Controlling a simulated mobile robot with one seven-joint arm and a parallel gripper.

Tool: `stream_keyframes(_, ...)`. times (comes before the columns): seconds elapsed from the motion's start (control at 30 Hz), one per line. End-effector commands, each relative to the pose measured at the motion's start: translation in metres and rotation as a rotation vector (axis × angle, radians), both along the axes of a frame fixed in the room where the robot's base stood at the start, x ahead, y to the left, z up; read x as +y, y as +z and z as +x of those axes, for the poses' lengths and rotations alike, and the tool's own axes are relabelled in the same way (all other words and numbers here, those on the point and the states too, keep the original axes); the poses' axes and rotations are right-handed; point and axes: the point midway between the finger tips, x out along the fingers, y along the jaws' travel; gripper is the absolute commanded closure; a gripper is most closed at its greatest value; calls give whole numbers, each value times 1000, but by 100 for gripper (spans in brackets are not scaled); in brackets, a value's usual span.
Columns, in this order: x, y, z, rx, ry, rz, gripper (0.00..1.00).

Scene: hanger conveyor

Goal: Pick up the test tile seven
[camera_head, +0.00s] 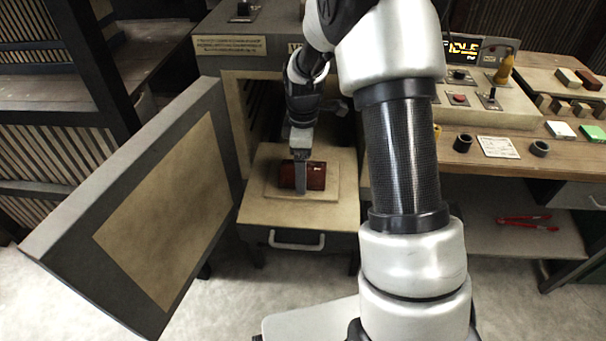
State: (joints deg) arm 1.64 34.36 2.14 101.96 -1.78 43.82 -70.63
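A dark red-brown tile (317,178) is at the pale slab (285,187) on top of the pulled-out kiln hearth (255,205). A small light mark shows near its upper right, too small to read for sure. My gripper (301,184) points down at the tile, and a grey finger crosses in front of the tile's left part. The other finger is hidden, so I cannot tell whether the gripper is closed on the tile. I also cannot tell whether the tile rests on the slab or is slightly raised.
The kiln door (150,205) stands wide open at the left. The hearth has a metal handle (297,240) in front. At the right, a workbench (470,160) holds a control panel, dark cups, small blocks and tiles. Red tongs (527,223) lie on the lower shelf.

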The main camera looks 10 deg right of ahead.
Motion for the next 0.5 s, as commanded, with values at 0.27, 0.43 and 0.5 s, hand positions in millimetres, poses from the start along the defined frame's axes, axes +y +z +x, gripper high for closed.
stream_keyframes(0.27, 0, -4, 1, -2, 0, 0, 14)
stream_keyframes(0.43, 0, -4, 0, -2, -1, 0, 43)
stream_keyframes(0.5, 0, -4, 0, -2, -1, 0, 55)
